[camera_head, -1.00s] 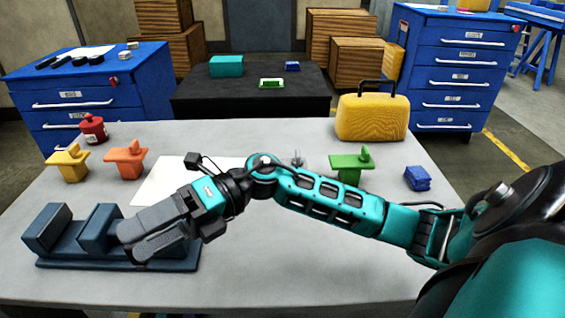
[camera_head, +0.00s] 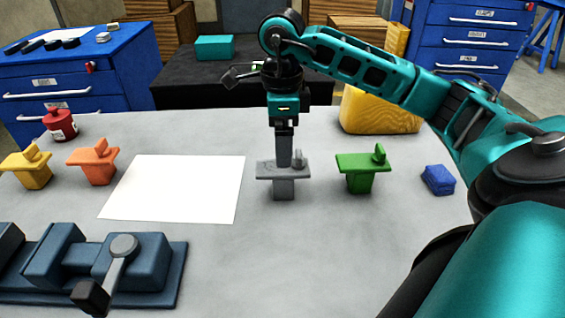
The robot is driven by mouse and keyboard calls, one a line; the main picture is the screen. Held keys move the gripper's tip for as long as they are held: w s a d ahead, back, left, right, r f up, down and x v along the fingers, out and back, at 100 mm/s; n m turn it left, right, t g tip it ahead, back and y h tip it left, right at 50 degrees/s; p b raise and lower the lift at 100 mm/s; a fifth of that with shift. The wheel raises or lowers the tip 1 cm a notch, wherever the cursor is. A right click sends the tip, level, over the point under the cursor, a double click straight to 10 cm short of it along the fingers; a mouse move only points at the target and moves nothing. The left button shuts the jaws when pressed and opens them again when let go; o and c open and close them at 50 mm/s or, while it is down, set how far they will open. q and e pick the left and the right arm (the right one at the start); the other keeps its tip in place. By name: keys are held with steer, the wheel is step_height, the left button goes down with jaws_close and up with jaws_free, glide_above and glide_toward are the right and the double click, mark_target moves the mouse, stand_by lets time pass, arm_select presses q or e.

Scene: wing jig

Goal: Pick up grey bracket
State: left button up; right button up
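The grey bracket (camera_head: 284,190) stands upright on the table right of the white sheet, with a flat top plate and a small knob. My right gripper (camera_head: 284,160) points straight down at the top of the bracket. Its fingers overlap the plate in this view, just left of the knob. I see the fingers edge-on, so I cannot tell whether they grip the bracket. My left gripper is not in view.
A green bracket (camera_head: 359,175) stands close on the right, with a blue block (camera_head: 438,180) beyond it. Orange (camera_head: 93,165) and yellow (camera_head: 30,168) brackets stand at left. A dark blue vise (camera_head: 150,265) is at front left. The white sheet (camera_head: 180,190) is bare.

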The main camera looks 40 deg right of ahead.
mark_target(283, 170)
step_height(283, 170, down, 3)
steer(key=shift+r, duration=0.1)
step_height(283, 170, down, 5)
steer(key=shift+r+b, duration=0.2)
steer(key=shift+b, duration=0.25)
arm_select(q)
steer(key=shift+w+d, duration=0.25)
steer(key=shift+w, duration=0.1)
arm_select(e)
steer(key=shift+f, duration=0.35)
steer(key=c, duration=0.9)
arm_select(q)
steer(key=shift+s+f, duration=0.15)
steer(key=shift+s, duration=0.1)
arm_select(e)
steer(key=shift+r, duration=0.1)
steer(key=c, duration=0.4)
